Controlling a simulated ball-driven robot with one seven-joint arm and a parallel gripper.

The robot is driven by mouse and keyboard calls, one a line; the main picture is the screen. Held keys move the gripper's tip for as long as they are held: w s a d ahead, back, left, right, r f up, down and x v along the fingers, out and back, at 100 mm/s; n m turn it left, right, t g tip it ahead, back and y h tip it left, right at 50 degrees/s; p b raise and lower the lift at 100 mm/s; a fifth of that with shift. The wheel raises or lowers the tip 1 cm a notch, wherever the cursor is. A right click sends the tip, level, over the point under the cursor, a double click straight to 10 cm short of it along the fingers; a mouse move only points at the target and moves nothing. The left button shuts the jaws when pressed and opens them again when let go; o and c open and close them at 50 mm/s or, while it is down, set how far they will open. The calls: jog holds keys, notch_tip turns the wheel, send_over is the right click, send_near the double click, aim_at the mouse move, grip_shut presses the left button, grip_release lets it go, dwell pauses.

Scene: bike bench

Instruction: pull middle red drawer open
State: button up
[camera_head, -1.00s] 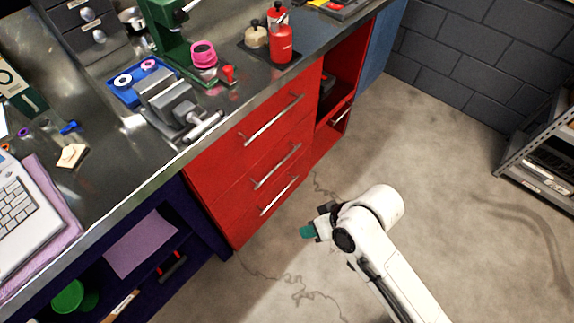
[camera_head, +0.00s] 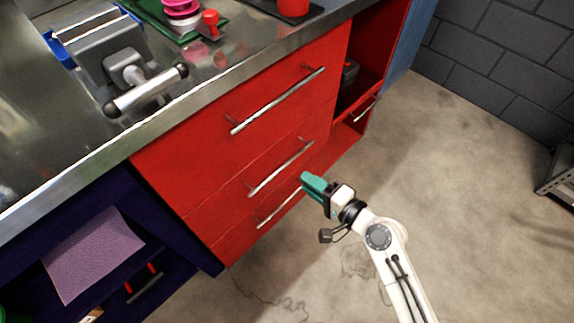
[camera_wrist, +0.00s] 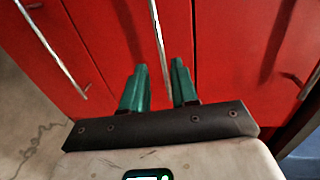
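The red cabinet has three stacked drawers with silver bar handles. The middle red drawer (camera_head: 236,193) is shut, and its handle (camera_head: 282,168) runs along its front. My gripper (camera_head: 309,182) has teal fingers and is in front of the drawers, near the right ends of the middle and lower handles. In the wrist view my gripper (camera_wrist: 159,82) is open and empty. There the middle handle (camera_wrist: 157,35) lines up with the gap between the fingers. I cannot tell whether its end reaches between them; no contact shows.
The top drawer handle (camera_head: 278,101) and bottom drawer handle (camera_head: 280,204) lie above and below. A red open compartment (camera_head: 372,75) is at the right. A vise (camera_head: 125,70) stands on the metal bench.

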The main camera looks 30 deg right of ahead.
aim_at(283, 165)
jog(key=x, duration=0.9)
jog(key=shift+w+a+b, duration=0.2)
jog(key=shift+w+b, duration=0.1)
jog(key=shift+c, duration=0.3)
grip_shut()
